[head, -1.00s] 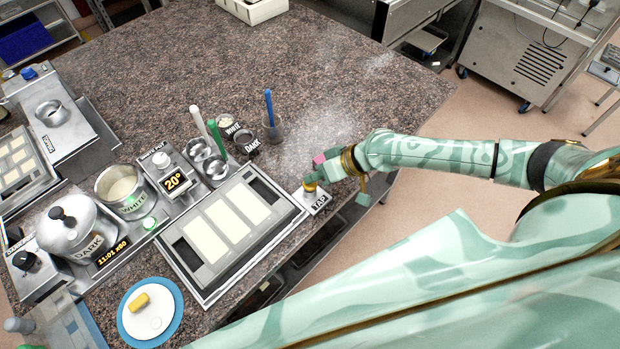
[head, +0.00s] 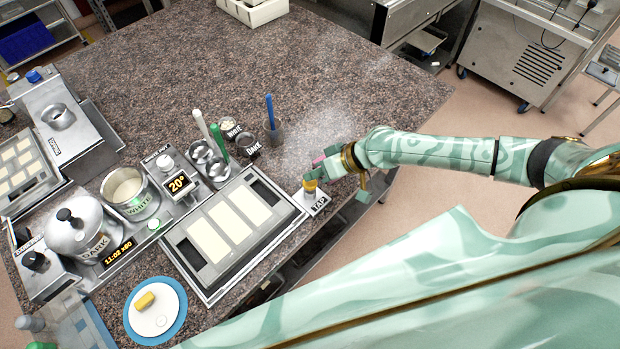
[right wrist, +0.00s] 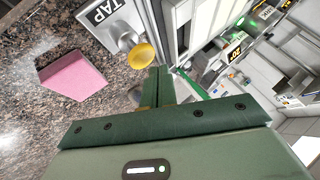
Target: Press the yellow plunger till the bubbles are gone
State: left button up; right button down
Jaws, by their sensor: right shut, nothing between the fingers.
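The yellow plunger (head: 310,186) stands on a small metal base with a TAP plate (head: 319,204), at the right corner of the mould tray. The plunger also shows in the right wrist view (right wrist: 141,56) as a round yellow knob. My right gripper (head: 318,179) is shut and empty. Its fingertips are close beside the knob; I cannot tell whether they touch it. The mould (head: 183,251) holds three pale filled bars between dark end slots. Bubbles are too small to make out in it. My left gripper is not in view.
A pink block (right wrist: 75,78) lies on the stone counter near my right gripper. A cup with a blue-handled tool (head: 274,131) and small bowls stand behind the mould. The WHITE pot (head: 131,193) and lidded DARK pot (head: 78,228) stand left.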

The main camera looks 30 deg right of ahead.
aim_at(314, 183)
jog(key=shift+r, duration=0.1)
notch_tip(314, 183, up, 5)
jog(key=p, duration=0.5)
dwell(0.3)
dwell(0.5)
